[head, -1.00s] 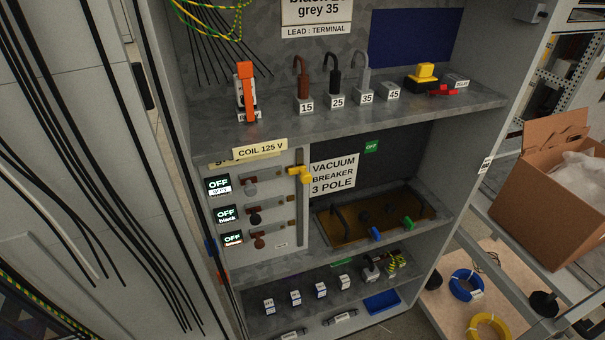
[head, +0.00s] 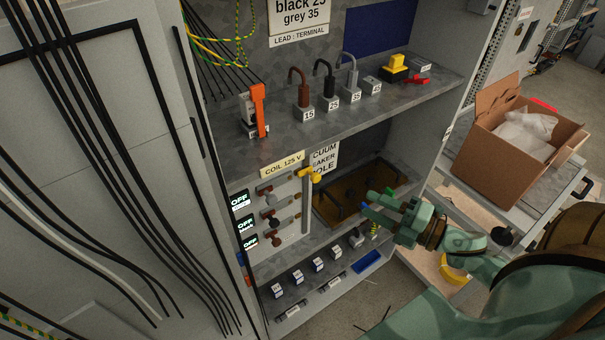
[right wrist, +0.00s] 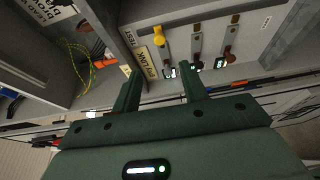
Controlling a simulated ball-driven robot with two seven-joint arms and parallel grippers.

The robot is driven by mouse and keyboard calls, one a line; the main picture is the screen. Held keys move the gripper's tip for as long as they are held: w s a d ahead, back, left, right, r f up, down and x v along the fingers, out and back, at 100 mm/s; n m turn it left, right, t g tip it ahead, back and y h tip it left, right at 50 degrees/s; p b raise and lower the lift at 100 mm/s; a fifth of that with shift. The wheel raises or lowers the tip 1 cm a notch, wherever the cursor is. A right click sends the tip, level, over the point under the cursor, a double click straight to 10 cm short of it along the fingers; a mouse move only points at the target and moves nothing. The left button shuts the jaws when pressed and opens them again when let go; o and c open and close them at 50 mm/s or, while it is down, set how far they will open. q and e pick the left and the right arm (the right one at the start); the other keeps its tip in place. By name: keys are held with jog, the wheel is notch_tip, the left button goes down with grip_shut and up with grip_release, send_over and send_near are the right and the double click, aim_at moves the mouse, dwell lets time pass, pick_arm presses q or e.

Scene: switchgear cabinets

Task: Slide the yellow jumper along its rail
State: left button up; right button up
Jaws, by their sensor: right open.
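The yellow jumper (head: 309,175) sits at the top of a grey upright rail (head: 306,205) on the right side of the coil panel, just under the COIL 125 V label. The yellow jumper also shows in the right wrist view (right wrist: 158,36), beyond and above the fingers. My right gripper (head: 374,206) is in front of the breaker compartment, right of and lower than the jumper, and apart from it. In the right wrist view its two green fingers (right wrist: 159,72) are spread with nothing between them. My left gripper is not in view.
Left of the rail are several small knobs and OFF displays (head: 240,202). The shelf above holds an orange-handled device (head: 258,110) and numbered terminals (head: 305,114). A cardboard box (head: 487,145) stands at the right. The lower shelf carries several small labelled blocks (head: 298,277).

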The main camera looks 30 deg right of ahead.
aim_at(319, 180)
jog(key=p+x, duration=0.2)
jog(key=x, duration=1.3)
jog(key=shift+w, duration=0.4)
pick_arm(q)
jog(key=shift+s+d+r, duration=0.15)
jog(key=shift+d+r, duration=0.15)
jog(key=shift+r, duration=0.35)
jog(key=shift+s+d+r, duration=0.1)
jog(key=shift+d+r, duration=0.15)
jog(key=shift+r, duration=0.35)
